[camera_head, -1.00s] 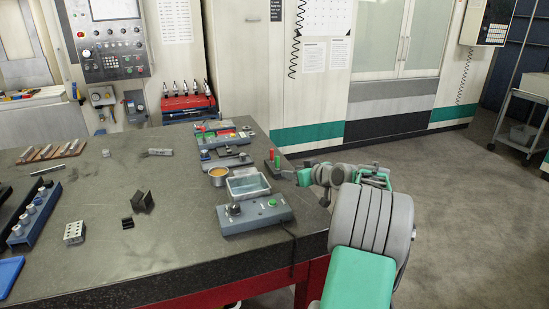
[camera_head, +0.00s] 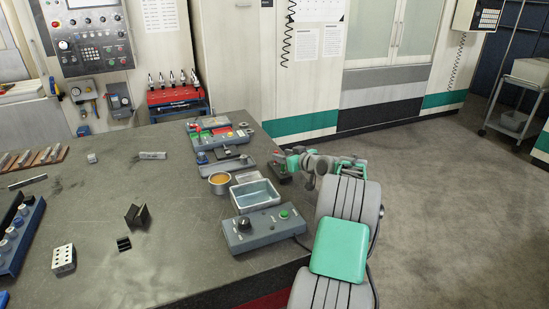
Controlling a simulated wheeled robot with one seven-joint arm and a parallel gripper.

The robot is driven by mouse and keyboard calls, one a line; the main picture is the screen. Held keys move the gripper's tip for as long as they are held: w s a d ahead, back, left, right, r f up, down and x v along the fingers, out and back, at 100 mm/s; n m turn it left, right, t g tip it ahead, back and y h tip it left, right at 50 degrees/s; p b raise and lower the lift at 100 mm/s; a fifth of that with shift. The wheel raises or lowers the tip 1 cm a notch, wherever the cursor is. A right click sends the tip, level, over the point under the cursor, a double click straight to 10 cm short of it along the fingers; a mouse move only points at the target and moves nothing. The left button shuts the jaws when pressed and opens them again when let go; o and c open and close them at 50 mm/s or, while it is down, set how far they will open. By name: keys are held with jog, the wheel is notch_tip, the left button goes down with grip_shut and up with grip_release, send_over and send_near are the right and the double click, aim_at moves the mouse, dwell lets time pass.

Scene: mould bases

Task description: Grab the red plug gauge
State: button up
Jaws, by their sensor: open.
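The red plug gauge stood upright beside a green one in a small stand at the table's right edge a second ago. The gripper end of my arm now covers that spot. The low stand (camera_head: 283,179) still shows just under my gripper (camera_head: 286,163), with a reddish patch on it. The red gauge itself is mostly or wholly hidden, and I cannot tell whether it is between the fingers. My gripper is open, at the stand, reaching in from the right.
A blue-grey control box (camera_head: 263,229), a clear-blue tray (camera_head: 255,196) and a round tin (camera_head: 219,182) stand left of my gripper on the dark table (camera_head: 180,225). Racks of small tools lie behind them. Open floor (camera_head: 445,210) is to the right.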

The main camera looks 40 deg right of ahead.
aim_at(277, 152)
jog(key=p+x, duration=0.1)
jog(key=x, duration=0.1)
jog(key=p+x, duration=0.1)
jog(key=x, duration=0.2)
jog(key=shift+w+d, duration=0.25)
jog(key=shift+w, duration=0.1)
grip_shut()
